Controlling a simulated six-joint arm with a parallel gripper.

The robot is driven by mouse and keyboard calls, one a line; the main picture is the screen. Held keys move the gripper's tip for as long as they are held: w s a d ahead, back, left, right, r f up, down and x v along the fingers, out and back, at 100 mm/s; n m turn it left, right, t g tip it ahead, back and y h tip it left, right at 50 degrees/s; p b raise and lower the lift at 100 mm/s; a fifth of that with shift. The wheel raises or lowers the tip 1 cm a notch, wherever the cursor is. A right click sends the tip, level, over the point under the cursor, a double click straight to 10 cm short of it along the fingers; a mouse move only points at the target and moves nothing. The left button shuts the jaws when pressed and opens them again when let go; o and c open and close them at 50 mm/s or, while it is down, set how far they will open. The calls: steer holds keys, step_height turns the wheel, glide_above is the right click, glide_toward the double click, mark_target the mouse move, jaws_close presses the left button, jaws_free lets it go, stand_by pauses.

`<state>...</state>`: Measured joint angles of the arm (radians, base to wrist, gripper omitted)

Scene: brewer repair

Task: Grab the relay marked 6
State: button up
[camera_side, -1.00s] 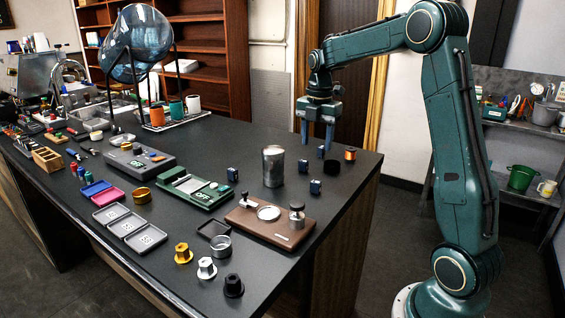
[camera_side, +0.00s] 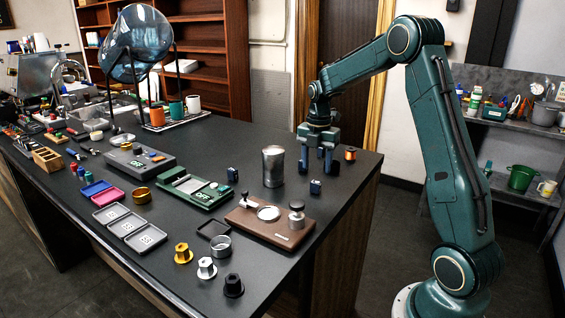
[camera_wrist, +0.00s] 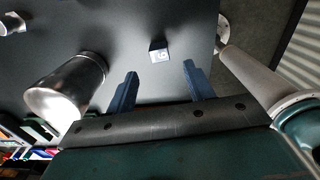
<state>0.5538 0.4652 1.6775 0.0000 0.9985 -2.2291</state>
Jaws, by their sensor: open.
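In the wrist view a small dark blue relay (camera_wrist: 159,50) with a pale top face stands on the dark table. Its marking is too small to read. My gripper (camera_wrist: 160,70) is open, with the relay lined up between and just beyond its two blue fingertips. In the side view my gripper (camera_side: 317,162) is low over the table, behind the tall metal canister.
The metal canister (camera_side: 273,167) stands close left of my gripper; it also shows in the wrist view (camera_wrist: 68,88). A brown base (camera_side: 270,222) with a silver knob lies nearer the camera. A small copper-coloured spool (camera_side: 350,154) stands near the table's right edge.

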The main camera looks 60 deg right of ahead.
mark_target(316, 181)
steer(key=shift+f, duration=0.9)
steer(key=shift+d+f, duration=0.15)
steer(key=shift+f, duration=2.45)
steer(key=c, duration=1)
